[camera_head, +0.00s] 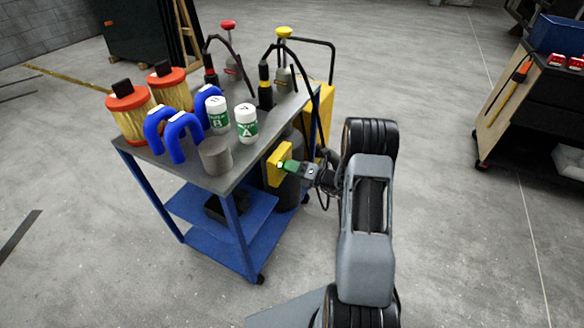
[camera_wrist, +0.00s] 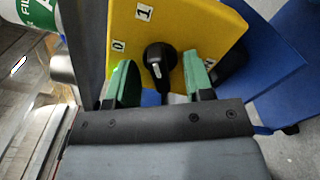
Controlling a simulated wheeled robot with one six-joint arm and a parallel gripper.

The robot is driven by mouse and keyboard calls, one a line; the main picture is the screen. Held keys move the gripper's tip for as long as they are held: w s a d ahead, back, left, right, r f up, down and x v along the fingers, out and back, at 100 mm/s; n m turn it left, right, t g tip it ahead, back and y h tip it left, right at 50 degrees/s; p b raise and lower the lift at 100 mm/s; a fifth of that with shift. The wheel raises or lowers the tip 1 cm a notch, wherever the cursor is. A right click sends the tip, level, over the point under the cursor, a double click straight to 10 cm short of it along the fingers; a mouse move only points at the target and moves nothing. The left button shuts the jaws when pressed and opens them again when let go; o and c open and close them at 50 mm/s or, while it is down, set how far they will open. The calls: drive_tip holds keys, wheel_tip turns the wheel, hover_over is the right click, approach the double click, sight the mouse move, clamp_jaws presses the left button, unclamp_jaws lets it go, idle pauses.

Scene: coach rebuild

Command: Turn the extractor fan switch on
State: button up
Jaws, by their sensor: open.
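The extractor fan switch is a black rotary knob (camera_wrist: 158,58) on a yellow plate (camera_wrist: 195,28). White labels 0 (camera_wrist: 118,46) and 1 (camera_wrist: 143,12) are on the plate beside the knob. In the head view the yellow plate (camera_head: 275,165) is on the near right side of the cart, and my gripper's green fingers hide the knob. My gripper (camera_wrist: 160,76) is open, with one finger on each side of the knob and visible gaps between. It also shows in the head view (camera_head: 288,165). I cannot tell for sure which label the knob points to.
The blue cart's grey top (camera_head: 185,160) carries orange-capped filters (camera_head: 130,112), blue hoses (camera_head: 180,138), white bottles (camera_head: 246,125) and a grey cylinder (camera_head: 215,156). A dark cylinder (camera_head: 290,188) stands beside the plate. A workbench (camera_head: 540,100) is at right.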

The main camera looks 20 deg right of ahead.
drive_tip(key=shift+o, duration=0.2)
drive_tip(key=p+v, duration=0.2)
drive_tip(key=v, duration=0.7)
idle(0.3)
